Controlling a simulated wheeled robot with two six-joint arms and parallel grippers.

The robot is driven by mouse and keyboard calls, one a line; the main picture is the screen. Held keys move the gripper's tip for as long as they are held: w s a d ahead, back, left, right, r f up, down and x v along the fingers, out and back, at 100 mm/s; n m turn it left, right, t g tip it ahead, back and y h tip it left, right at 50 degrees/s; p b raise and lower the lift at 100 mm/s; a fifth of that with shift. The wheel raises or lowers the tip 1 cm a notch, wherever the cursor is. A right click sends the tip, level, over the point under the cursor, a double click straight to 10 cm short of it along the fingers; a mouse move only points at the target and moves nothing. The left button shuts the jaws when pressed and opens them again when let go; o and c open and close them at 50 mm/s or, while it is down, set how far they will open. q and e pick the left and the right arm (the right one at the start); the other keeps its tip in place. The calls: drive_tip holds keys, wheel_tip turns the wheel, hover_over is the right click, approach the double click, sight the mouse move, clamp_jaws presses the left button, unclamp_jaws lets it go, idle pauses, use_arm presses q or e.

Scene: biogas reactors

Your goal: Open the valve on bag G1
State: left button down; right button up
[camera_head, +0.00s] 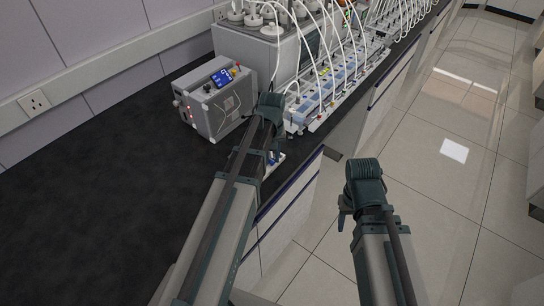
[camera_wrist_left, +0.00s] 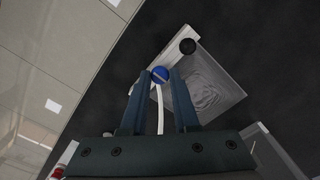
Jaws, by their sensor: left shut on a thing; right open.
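In the left wrist view, a round blue valve knob (camera_wrist_left: 160,74) sits between the fingertips of my left gripper (camera_wrist_left: 160,76), which is shut on it. A white tube (camera_wrist_left: 160,110) runs from the knob back between the fingers. No G1 label is readable. In the head view my left arm mostly hides this spot at the bench edge; a bit of white (camera_head: 277,160) shows there. My right gripper (camera_head: 343,217) is open and empty over the floor.
Behind are a tank with bottles (camera_head: 262,45) and a long row of blue-white units (camera_head: 325,92) with white tubes. The bench's left part and the floor (camera_head: 450,210) are clear.

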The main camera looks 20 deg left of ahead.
sight(272, 160)
use_arm(q)
drive_tip(key=c, duration=0.7)
unclamp_jaws()
drive_tip(key=shift+o, duration=0.2)
drive_tip(key=shift+r, duration=0.15)
wheel_tip(272, 160, up, 14)
drive_tip(key=p, duration=1.3)
drive_tip(key=shift+f+p, duration=0.25)
drive_tip(key=shift+p, duration=0.15)
drive_tip(key=s+d+f+m+b, duration=0.2)
drive_tip(key=s+d+m, duration=0.2)
drive_tip(key=s+d, duration=0.4)
drive_tip(key=s+d+f+m+y+b, duration=0.1)
drive_tip(key=s+d+f+m+b, duration=0.2)
drive_tip(key=s+d+m, duration=0.2)
drive_tip(key=s+d, duration=0.3)
drive_tip(key=d, duration=0.1)
